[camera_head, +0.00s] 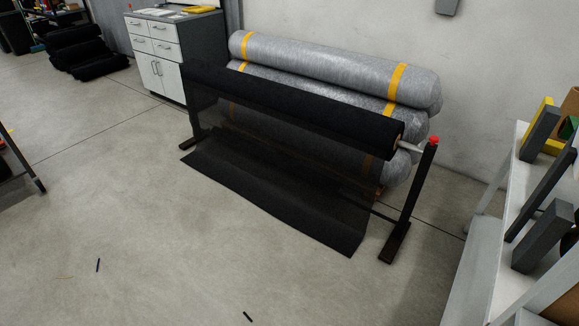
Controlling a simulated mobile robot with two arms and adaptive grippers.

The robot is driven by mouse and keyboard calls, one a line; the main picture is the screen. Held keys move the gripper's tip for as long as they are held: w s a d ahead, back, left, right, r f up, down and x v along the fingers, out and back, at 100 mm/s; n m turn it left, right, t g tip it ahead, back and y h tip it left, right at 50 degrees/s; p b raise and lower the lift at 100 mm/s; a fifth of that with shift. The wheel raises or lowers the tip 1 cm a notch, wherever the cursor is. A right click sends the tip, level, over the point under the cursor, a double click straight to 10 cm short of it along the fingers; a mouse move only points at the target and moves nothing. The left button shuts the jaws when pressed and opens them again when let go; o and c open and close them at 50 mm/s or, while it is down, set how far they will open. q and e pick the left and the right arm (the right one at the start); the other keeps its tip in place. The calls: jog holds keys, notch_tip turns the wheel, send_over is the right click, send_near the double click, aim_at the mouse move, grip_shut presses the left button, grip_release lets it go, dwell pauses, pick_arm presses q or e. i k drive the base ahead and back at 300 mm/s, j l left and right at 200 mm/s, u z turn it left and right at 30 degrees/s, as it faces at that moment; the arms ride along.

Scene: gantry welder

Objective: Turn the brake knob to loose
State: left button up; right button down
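A small red knob (434,141) sits at the top of the right post of a dark roll stand (417,196). I cannot tell its turn setting from here. A black roll (300,112) lies across the stand on a pale bar (411,148), which shows between the roll's right end and the post. A black sheet (270,195) hangs from the roll and spreads over the floor in front. Neither of my grippers shows in the head view.
Large grey wrapped rolls (330,62) with yellow bands are stacked behind the stand against the wall. A white drawer cabinet (157,58) stands at left. A white shelf (497,225) with grey and yellow blocks is at right. The floor (170,250) in front is mostly clear.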

aim_at(433, 139)
jog(key=i+j+z, duration=0.15)
jog(key=i, duration=0.35)
jog(key=i+j+z, duration=0.1)
jog(key=i+j, duration=0.15)
jog(key=i, duration=0.25)
jog(key=i+j+z, duration=0.15)
jog(key=i, duration=0.35)
jog(key=j, duration=0.1)
